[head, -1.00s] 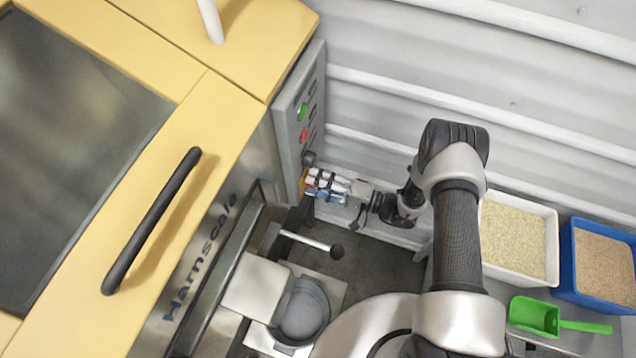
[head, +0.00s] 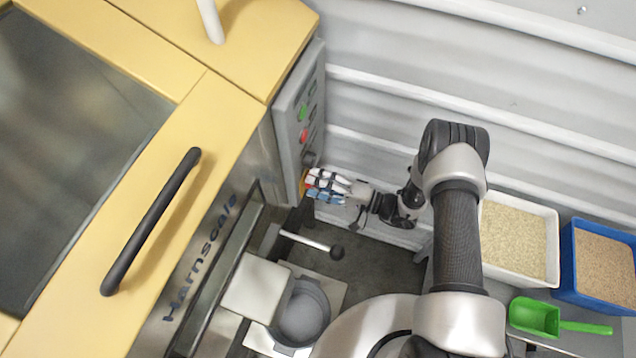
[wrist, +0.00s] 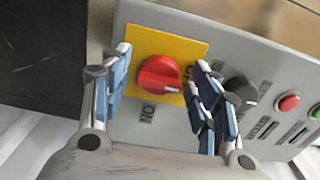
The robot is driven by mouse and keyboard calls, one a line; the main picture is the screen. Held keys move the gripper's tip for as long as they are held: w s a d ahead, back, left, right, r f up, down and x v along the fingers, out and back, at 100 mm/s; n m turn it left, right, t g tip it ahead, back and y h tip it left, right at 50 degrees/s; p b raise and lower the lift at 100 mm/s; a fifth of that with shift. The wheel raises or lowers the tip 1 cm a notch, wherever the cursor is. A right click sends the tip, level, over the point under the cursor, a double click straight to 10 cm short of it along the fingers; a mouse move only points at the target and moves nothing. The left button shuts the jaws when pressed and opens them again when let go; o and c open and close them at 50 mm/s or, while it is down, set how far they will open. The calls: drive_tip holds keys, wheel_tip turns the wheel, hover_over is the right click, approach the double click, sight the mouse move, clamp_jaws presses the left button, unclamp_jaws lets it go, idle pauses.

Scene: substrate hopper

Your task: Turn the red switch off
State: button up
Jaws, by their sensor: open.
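The red switch (wrist: 159,75) is a round knob on a yellow plate (wrist: 185,48) on the grey control panel. In the wrist view my gripper (wrist: 160,88) is open, with one blue-padded finger on each side of the knob. I cannot tell whether the fingers touch it.
A black knob (wrist: 241,90), a red button (wrist: 288,102) and a green button (wrist: 315,111) sit right of the switch on the panel. A lever with a black ball (head: 337,252) is below my gripper. White (head: 553,250) and blue (head: 570,262) bins and a green scoop (head: 535,316) are at right.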

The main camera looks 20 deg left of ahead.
idle(0.3)
drive_tip(key=s+d, duration=0.1)
drive_tip(key=d, duration=1.1)
drive_tip(key=shift+r, duration=0.1)
drive_tip(key=s+d+r+n+g+h, duration=0.1)
drive_tip(key=s+r+n+g+h, duration=0.2)
drive_tip(key=r, duration=0.9)
drive_tip(key=s+d+r+n+g+h, duration=0.15)
drive_tip(key=r+h, duration=0.35)
drive_tip(key=r, duration=0.6)
drive_tip(key=s+d+r+m+t+h, duration=0.3)
drive_tip(key=s+d+r+t+h, duration=0.5)
drive_tip(key=s+d+r+h, duration=0.2)
drive_tip(key=s+d+r, duration=0.2)
drive_tip(key=s+r, duration=0.2)
drive_tip(key=shift+d+m, duration=0.25)
drive_tip(key=shift+m, duration=0.1)
